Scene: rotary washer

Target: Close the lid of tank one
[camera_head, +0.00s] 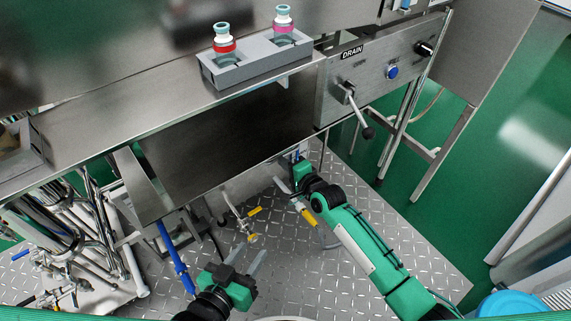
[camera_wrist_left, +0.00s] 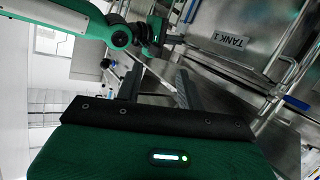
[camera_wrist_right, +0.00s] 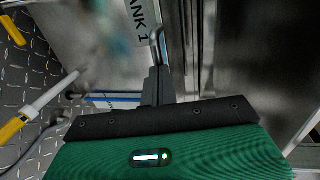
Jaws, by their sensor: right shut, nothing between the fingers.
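A "TANK 1" label (camera_wrist_left: 232,42) sits on a steel panel in the left wrist view; part of it also shows in the right wrist view (camera_wrist_right: 137,12). I cannot tell clearly which steel panel is the lid. My right gripper (camera_head: 298,158) is low by the right end of the dark steel front, partly hidden by its own arm. Its fingers (camera_wrist_right: 155,85) are shut and empty, just below a bent metal handle (camera_wrist_right: 156,40); I cannot tell whether they touch it. My left gripper (camera_head: 248,254) is open and empty over the floor plate, its fingers (camera_wrist_left: 157,88) apart.
A grey rack (camera_head: 262,60) with two capped bottles stands on the steel ledge. A "DRAIN" panel (camera_head: 352,52) with a lever (camera_head: 354,105) is on the right. Pipes (camera_head: 65,235) and yellow-handled valves (camera_head: 252,213) crowd below. Treadplate floor (camera_head: 400,240) is open right of my right arm.

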